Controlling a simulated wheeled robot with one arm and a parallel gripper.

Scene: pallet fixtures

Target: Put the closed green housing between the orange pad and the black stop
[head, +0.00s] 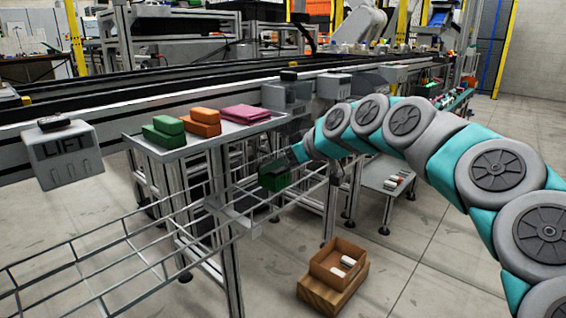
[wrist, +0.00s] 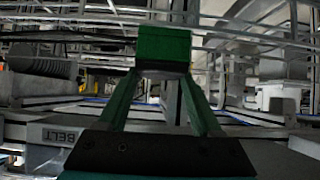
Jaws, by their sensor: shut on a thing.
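A dark green box-shaped housing (head: 273,176) is held at the end of my arm, in front of the table's right side. It also shows in the wrist view (wrist: 164,46), upright between the fingertips. My gripper (wrist: 161,76) is shut on it; in the head view the gripper (head: 287,163) is small and dark. Another green housing (head: 163,132) and an orange housing (head: 201,122) sit on the metal table (head: 182,150), left of the held one. I cannot make out an orange pad or a black stop in either view.
A magenta stack (head: 246,114) lies on the table's right part. A wire-mesh structure (head: 110,243) spans the front left, below the held housing. A grey LIFT box (head: 63,155) stands left. A brown carton (head: 338,262) with white pieces is on the floor.

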